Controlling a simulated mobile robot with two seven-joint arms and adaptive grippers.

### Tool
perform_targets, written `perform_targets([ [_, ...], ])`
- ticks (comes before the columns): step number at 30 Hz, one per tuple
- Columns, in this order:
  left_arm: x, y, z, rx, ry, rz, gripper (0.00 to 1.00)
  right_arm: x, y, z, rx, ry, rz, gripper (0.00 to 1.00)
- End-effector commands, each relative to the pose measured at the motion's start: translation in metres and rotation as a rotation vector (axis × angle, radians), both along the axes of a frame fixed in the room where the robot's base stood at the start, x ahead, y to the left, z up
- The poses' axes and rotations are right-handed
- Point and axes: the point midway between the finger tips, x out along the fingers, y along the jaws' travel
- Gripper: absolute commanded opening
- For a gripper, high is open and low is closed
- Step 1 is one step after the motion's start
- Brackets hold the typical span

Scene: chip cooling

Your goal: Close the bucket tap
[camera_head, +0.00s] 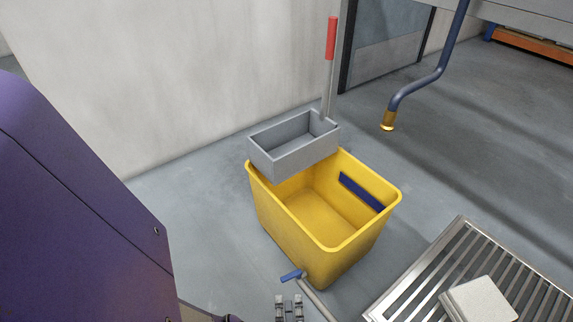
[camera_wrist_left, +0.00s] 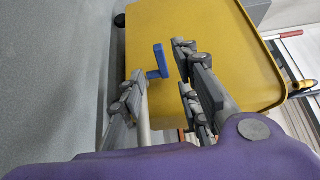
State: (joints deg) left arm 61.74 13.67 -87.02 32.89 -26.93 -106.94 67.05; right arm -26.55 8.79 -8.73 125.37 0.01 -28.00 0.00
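The yellow bucket (camera_head: 310,265) stands on the grey floor, and its side fills much of the left wrist view (camera_wrist_left: 215,30). Its tap has a blue handle (camera_head: 291,275) low on the near side, with a grey pipe (camera_head: 316,301) beside it. In the left wrist view the blue handle (camera_wrist_left: 160,59) stands out from the bucket, with the pale pipe (camera_wrist_left: 143,118) below it. My left gripper (camera_head: 289,304) is open just in front of the tap. Its fingers (camera_wrist_left: 158,68) lie on either side of the blue handle in the picture; contact cannot be told. My right gripper is out of view.
A grey wringer box (camera_head: 295,149) with a red-ended lever (camera_head: 331,40) sits on the bucket's back rim. A metal grate (camera_head: 455,250) bearing a pale block (camera_head: 482,300) is at right. A blue pipe with a brass nozzle (camera_head: 388,121) hangs behind. Floor left of the bucket is clear.

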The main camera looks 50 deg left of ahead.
Motion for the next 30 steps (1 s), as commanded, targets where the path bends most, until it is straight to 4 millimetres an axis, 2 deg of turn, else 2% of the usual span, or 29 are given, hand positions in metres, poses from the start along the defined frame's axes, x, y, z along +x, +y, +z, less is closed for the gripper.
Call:
perform_targets([
  [15,0.044,0.054,0.0,0.002,-0.001,-0.001,0.3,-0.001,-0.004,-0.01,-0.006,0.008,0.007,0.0],
  [26,0.048,0.06,0.0,0.001,0.001,0.001,0.3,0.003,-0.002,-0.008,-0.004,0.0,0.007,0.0],
  [30,0.048,0.06,0.0,0.001,0.001,0.001,0.15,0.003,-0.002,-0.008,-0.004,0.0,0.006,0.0],
])
